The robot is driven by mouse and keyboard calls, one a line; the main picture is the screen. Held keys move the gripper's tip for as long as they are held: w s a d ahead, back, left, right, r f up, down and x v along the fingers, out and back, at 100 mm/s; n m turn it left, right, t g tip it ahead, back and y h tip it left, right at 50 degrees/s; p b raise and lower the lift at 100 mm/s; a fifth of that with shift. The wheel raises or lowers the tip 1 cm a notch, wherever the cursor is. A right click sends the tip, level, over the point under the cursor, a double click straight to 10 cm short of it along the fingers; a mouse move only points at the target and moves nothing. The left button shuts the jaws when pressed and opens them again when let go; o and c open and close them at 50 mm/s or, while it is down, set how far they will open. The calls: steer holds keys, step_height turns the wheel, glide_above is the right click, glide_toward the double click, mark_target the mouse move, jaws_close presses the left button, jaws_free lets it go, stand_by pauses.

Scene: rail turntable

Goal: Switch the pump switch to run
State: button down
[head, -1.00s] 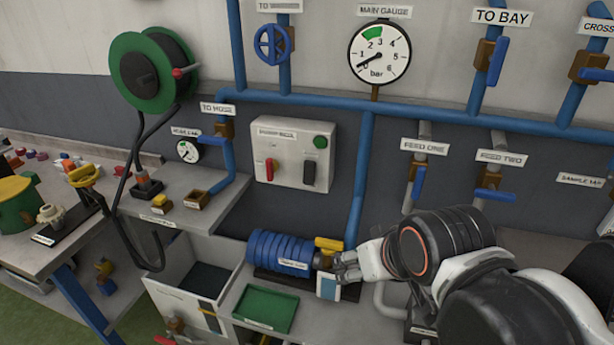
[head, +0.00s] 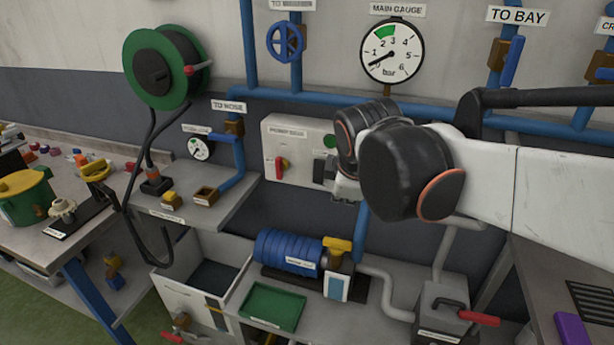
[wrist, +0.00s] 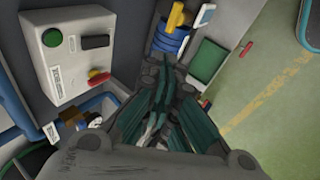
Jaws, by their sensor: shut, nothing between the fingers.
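The grey-white switch box (head: 272,150) hangs on the wall with a label too blurred to read. It has a red lever (head: 281,169), a black switch (head: 318,172) and a green round lamp or button (head: 330,141). My gripper (head: 345,190) is shut and empty in front of the box's right edge, partly covering that side. Its dark green fingers (wrist: 168,95) show in the wrist view, apart from the switches.
Below stands the blue ribbed pump motor (head: 285,250) with a yellow handle (head: 337,245). A green tray (head: 273,305) lies in front. Blue pipes (head: 410,107) run along the wall. A red-handled grey box (head: 440,310) stands at lower right.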

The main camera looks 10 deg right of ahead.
mark_target(319, 172)
steer(key=w+a+f+n+h, duration=0.1)
steer(key=w+a+f+n, duration=0.1)
steer(key=w+n, duration=0.6)
steer(key=w+a+f+n+h, duration=0.1)
steer(key=w+a+f+n, duration=0.2)
steer(key=w+n, duration=0.5)
steer(key=shift+w+n+g+b, duration=0.3)
steer(key=shift+w+b, duration=0.05)
steer(key=shift+w, duration=0.3)
steer(key=shift+a, duration=0.1)
steer(key=w+d+r+b+x, duration=0.1)
steer(key=b+x, duration=0.4)
steer(key=x, duration=0.7)
steer(key=shift+w+d, duration=0.3)
steer(key=shift+w, duration=0.5)
steer(key=shift+s, duration=0.1)
